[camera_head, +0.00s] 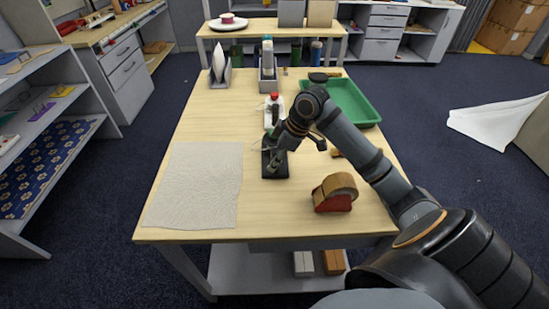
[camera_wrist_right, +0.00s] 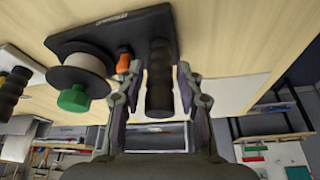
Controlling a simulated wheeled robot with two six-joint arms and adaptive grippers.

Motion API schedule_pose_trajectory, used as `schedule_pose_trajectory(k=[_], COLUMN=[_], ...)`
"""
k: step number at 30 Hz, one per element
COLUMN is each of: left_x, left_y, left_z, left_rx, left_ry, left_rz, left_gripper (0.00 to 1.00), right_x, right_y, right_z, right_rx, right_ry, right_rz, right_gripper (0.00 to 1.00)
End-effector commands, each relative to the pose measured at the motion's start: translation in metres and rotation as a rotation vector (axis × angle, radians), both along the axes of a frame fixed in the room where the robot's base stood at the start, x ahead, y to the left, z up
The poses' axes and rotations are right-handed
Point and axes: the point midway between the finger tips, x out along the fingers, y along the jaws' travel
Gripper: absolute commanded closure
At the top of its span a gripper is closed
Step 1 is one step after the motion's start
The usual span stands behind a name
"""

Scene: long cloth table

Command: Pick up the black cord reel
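The black cord reel (camera_head: 270,171) stands mid-table, just right of the pale cloth, partly hidden by my right gripper (camera_head: 279,144) in the head view. The right wrist view shows its black base (camera_wrist_right: 120,32), a spool with pale cord (camera_wrist_right: 86,65), a green knob (camera_wrist_right: 73,98), an orange part (camera_wrist_right: 124,62) and a black upright grip (camera_wrist_right: 160,85). My right gripper (camera_wrist_right: 159,68) is open, with one finger on each side of that grip. Gaps show between the fingers and the grip. My left gripper is in neither view.
A red tape dispenser (camera_head: 333,203) with brown tape stands at the near right. The pale cloth (camera_head: 197,185) lies at left. A white bottle with a red cap (camera_head: 274,97) stands behind the reel. A green tray (camera_head: 372,117) is at the back right, partly behind my arm.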

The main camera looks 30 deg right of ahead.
Motion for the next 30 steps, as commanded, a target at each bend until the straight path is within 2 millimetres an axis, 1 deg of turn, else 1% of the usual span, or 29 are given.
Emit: schedule_pose_trajectory(k=[3, 8, 11, 16, 26, 30], left_x=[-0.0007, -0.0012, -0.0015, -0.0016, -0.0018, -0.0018], left_y=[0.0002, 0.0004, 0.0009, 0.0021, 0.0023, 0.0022], left_z=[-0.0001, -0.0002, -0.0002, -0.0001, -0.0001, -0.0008], left_rx=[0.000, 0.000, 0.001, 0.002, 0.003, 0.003], left_ry=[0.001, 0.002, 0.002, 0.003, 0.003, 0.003], left_rz=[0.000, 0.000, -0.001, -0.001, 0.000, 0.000], left_gripper=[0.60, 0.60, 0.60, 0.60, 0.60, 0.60], right_x=[0.0013, 0.0013, 0.0012, 0.0011, 0.0013, 0.0017], right_y=[0.0011, 0.0009, 0.0010, 0.0010, 0.0011, 0.0012], right_z=[-0.0046, -0.0046, -0.0045, -0.0044, -0.0036, 0.0028], right_rx=[-0.001, -0.001, -0.001, -0.002, -0.001, -0.001], right_ry=[0.000, 0.000, 0.000, 0.000, -0.001, -0.003], right_rz=[0.000, 0.000, 0.000, 0.001, 0.001, 0.001], right_gripper=[0.64, 0.64, 0.76, 0.99, 1.00, 1.00])
